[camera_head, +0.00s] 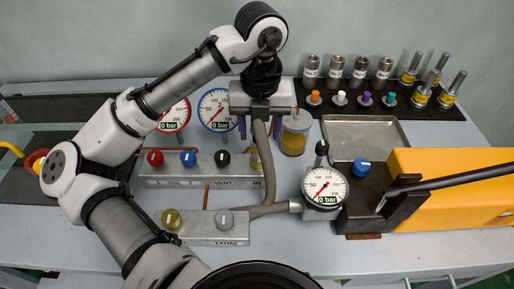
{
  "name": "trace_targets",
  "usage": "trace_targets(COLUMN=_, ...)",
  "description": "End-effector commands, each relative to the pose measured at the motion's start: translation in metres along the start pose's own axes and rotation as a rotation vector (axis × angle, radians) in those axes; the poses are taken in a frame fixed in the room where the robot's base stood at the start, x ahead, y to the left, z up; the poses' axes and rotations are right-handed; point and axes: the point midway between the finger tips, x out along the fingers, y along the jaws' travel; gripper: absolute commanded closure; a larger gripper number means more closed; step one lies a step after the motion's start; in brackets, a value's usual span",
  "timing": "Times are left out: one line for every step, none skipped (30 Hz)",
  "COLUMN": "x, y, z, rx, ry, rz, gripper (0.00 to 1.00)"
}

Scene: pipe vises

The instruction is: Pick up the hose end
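A grey-brown hose (268,165) rises from beside the gauge fitting and bends up towards my gripper. Its upper end is hidden under the gripper body. My gripper (262,128) points down over the back middle of the table, with its two purple-blue fingers set apart on either side of the hose. A gap shows between each finger and the hose. The hose's lower part (266,210) curves beside the lower metal block and meets the fitting left of the round gauge (325,187), which reads "0 bar".
A valve block (205,176) with knobs and two gauges (216,108) stand left of the hose. A jar (295,133) of yellow liquid is close right of my gripper. A grey tray (366,131), a dark vise (375,200) and a yellow box (450,200) fill the right.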

Motion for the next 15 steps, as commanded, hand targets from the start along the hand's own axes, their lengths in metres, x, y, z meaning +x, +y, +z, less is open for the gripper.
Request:
trace_targets(x=0.005, y=0.002, z=-0.001, rx=-0.002, ry=0.002, rz=-0.001, gripper=0.50)
trace_targets(x=0.009, y=0.003, z=-0.002, rx=-0.001, ry=0.003, rz=0.000, gripper=0.50)
trace_targets(x=0.014, y=0.005, z=-0.002, rx=-0.002, ry=0.002, rz=0.001, gripper=0.50)
trace_targets(x=0.019, y=0.006, z=-0.002, rx=-0.002, ry=0.002, rz=0.002, gripper=0.50)
trace_targets(x=0.023, y=0.007, z=-0.002, rx=-0.003, ry=0.002, rz=0.001, gripper=0.50)
trace_targets(x=0.030, y=0.006, z=-0.002, rx=-0.002, ry=0.002, rz=0.001, gripper=0.50)
trace_targets(x=0.034, y=0.006, z=-0.002, rx=-0.002, ry=0.002, rz=0.001, gripper=0.50)
trace_targets(x=0.038, y=0.006, z=-0.002, rx=-0.001, ry=0.002, rz=0.000, gripper=0.50)
trace_targets(x=0.041, y=0.006, z=-0.002, rx=-0.001, ry=0.001, rz=-0.001, gripper=0.50)
trace_targets(x=0.043, y=0.006, z=-0.002, rx=-0.001, ry=0.001, rz=0.000, gripper=0.50)
trace_targets(x=0.045, y=0.006, z=-0.002, rx=-0.001, ry=0.001, rz=0.000, gripper=0.50)
trace_targets(x=0.046, y=0.006, z=-0.001, rx=-0.001, ry=0.000, rz=0.000, gripper=0.50)
trace_targets(x=0.046, y=0.006, z=-0.001, rx=-0.001, ry=0.000, rz=0.000, gripper=0.50)
trace_targets(x=0.046, y=0.006, z=-0.001, rx=-0.001, ry=0.000, rz=0.000, gripper=0.50)
trace_targets(x=0.046, y=0.006, z=-0.001, rx=-0.001, ry=0.000, rz=0.000, gripper=0.50)
